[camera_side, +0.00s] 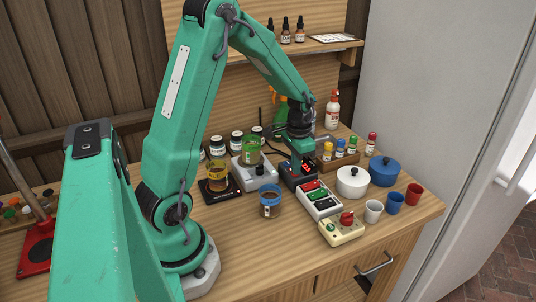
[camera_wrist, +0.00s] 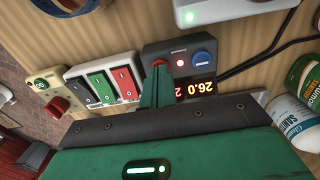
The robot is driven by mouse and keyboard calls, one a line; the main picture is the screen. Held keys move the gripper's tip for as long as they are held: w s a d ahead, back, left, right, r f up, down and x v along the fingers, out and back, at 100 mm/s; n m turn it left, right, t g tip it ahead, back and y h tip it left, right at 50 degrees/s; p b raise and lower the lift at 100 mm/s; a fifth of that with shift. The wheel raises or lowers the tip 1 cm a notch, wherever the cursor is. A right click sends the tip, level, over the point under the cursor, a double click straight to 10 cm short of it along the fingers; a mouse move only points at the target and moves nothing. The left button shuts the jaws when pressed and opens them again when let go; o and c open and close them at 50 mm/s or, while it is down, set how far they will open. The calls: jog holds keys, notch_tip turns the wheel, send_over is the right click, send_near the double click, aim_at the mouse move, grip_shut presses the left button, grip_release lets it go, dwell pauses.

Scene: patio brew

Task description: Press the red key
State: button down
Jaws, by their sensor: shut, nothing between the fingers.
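The box (camera_side: 291,176) also shows in the side view, under my gripper (camera_side: 299,163). In the wrist view my gripper (camera_wrist: 158,72) is shut and empty, pointing down with its tips at the red key and covering its lower part. I cannot tell whether the tips touch the key or hover just above it.
Next to the box is a white panel (camera_side: 320,200) with red, green and black switches. A beige box (camera_side: 342,232) with a red knob is nearer the front. A white pot (camera_side: 352,182), small bottles and a jar of brown liquid (camera_side: 270,203) stand close by.

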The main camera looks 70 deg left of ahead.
jog(key=shift+s+f, duration=0.15)
jog(key=shift+f, duration=0.8)
jog(key=shift+r, duration=0.15)
notch_tip(320, 180, up, 15)
jog(key=shift+w, duration=0.25)
dwell(0.7)
jog(key=s+d+r+t, duration=0.2)
jog(key=s+d, duration=0.5)
jog(key=s+d+r+t, duration=0.3)
jog(key=s+d, duration=0.5)
jog(key=shift+r+t, duration=0.25)
jog(key=shift+t, duration=0.05)
jog(key=shift+w+a+r, duration=0.1)
jog(key=shift+w+a, duration=0.05)
dwell(2.7)
